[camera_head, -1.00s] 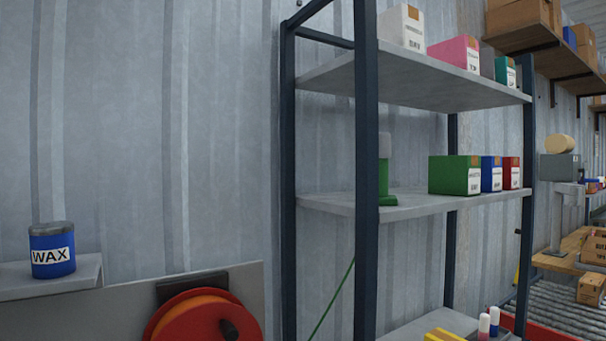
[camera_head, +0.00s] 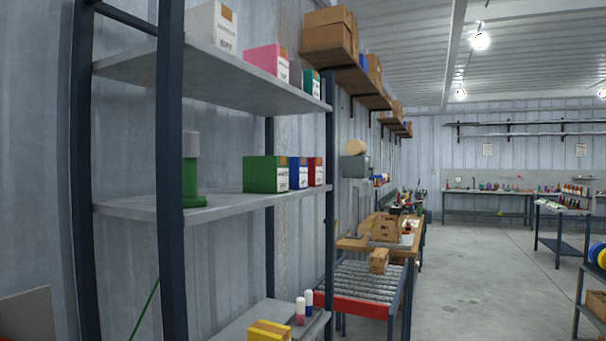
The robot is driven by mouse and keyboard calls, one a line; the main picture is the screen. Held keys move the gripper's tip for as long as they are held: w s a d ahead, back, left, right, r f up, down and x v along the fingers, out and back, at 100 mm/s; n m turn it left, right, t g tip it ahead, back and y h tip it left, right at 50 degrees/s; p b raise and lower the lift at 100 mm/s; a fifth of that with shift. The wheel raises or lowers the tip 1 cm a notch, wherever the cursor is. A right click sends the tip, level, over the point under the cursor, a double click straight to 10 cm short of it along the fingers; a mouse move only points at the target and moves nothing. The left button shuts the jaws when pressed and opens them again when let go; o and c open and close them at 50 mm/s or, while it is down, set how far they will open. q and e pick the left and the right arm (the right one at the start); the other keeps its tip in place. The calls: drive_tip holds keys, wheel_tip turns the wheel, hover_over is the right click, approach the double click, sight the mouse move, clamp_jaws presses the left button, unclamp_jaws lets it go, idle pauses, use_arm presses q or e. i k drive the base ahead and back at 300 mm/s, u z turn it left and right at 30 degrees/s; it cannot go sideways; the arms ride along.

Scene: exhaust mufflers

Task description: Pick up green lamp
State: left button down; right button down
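The green lamp (camera_head: 190,182) stands upright on the middle shelf (camera_head: 225,203) of a metal rack at the left. It has a green base and stem and a pale grey top. The rack's dark front post (camera_head: 170,175) hides its left side. A green cord (camera_head: 146,308) hangs down below that shelf. Neither of my grippers shows in the head view.
Green (camera_head: 265,174), blue and red boxes stand right of the lamp on the same shelf. The shelf above holds white and pink boxes. A roller conveyor (camera_head: 362,279) lies beyond the rack. Open floor (camera_head: 480,285) is at the right.

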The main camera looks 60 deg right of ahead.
sight(191, 139)
drive_tip(key=z, duration=2.9)
drive_tip(key=i, duration=0.75)
drive_tip(key=u, duration=2.25)
